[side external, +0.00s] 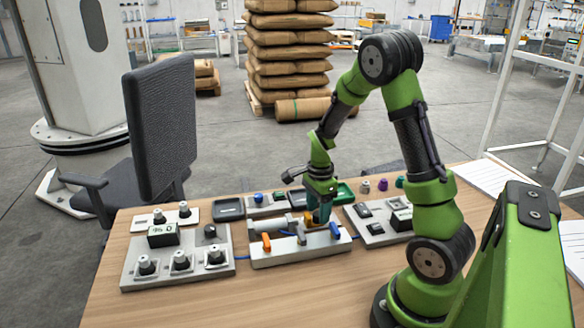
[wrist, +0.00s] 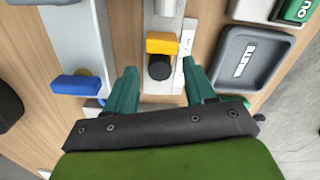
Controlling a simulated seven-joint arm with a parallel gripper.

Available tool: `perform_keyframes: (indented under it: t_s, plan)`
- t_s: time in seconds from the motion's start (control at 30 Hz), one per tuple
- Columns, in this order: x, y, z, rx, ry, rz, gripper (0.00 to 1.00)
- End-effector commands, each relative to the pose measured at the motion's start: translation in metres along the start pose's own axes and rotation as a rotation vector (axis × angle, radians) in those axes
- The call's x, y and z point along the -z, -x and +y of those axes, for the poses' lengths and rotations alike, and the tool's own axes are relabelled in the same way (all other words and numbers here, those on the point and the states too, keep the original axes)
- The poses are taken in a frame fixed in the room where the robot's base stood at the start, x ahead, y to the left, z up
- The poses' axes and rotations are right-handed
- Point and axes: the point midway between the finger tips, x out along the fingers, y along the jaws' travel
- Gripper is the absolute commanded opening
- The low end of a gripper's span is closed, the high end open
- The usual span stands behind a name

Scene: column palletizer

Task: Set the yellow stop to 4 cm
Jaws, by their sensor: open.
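The yellow stop (wrist: 162,43) sits on a pale rail in the wrist view, with a black round knob (wrist: 159,68) at its near side. A white scale strip (wrist: 187,62) runs beside it; its marks are too small to read. My gripper (wrist: 160,84) is open, with one green finger to each side of the rail and the knob a little ahead between them. Nothing is held. In the side view my gripper (side external: 321,212) is low over the middle fixture (side external: 300,257), and the yellow stop (side external: 309,222) is partly hidden by it.
A blue stop (wrist: 77,84) is on a neighbouring rail at left. A dark waste tray (wrist: 250,59) lies close at right. The table front is clear.

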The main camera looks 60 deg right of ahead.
Motion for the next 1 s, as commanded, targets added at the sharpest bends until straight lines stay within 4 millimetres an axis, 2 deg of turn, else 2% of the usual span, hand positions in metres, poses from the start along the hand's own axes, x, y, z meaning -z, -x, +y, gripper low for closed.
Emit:
perform_keyframes:
  t_s: [0.13,0.43,0.8,1.0]
  plan:
    - [0.0001,-0.0108,0.0005,-0.002,0.000,0.000,0.54]
    - [-0.0001,-0.0125,0.0001,0.001,0.001,0.000,0.54]
    - [-0.0001,-0.0121,0.0000,0.001,0.001,0.000,0.00]
    - [0.0001,-0.0120,0.0000,0.001,0.001,0.000,0.00]
